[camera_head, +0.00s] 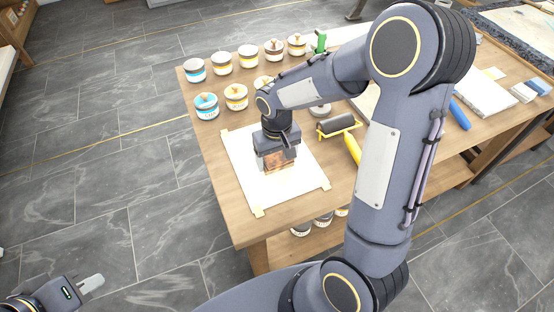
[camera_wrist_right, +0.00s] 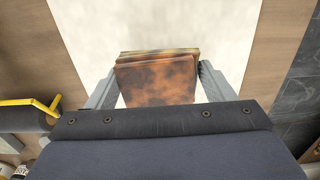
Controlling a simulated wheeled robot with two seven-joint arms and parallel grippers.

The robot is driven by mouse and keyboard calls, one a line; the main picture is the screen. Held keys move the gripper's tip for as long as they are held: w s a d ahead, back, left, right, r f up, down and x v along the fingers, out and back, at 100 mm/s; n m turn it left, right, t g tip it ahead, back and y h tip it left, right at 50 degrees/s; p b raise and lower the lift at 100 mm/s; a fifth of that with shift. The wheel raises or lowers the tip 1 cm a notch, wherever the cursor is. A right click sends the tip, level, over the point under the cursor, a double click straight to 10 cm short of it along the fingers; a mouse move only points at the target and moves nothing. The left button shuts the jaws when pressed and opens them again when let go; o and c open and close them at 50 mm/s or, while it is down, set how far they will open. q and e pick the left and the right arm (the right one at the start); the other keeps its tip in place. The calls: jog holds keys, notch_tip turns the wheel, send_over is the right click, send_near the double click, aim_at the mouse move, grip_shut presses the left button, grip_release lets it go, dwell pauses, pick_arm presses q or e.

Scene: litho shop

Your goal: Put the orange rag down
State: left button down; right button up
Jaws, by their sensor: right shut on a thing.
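The orange rag (camera_head: 280,161) is a folded, stained orange-brown cloth. My right gripper (camera_head: 276,154) is shut on it, over the white sheet (camera_head: 254,184) taped to the table. In the right wrist view the rag (camera_wrist_right: 156,84) sits between the two grey fingers, with its folded layers at the far edge. White sheet shows beyond it; I cannot tell whether the rag touches the sheet. My left gripper (camera_head: 90,285) is at the bottom left, over the floor and away from the table; its finger gap cannot be made out.
Several paint tins (camera_head: 222,64) stand along the table's far left part. A roller with a yellow handle (camera_head: 337,124) lies right of the sheet and shows in the right wrist view (camera_wrist_right: 28,118). The sheet's front part is clear. My right arm hides part of the table.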

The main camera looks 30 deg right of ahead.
jog(key=shift+f, duration=0.65)
jog(key=shift+f, duration=0.15)
jog(key=o, duration=1.2)
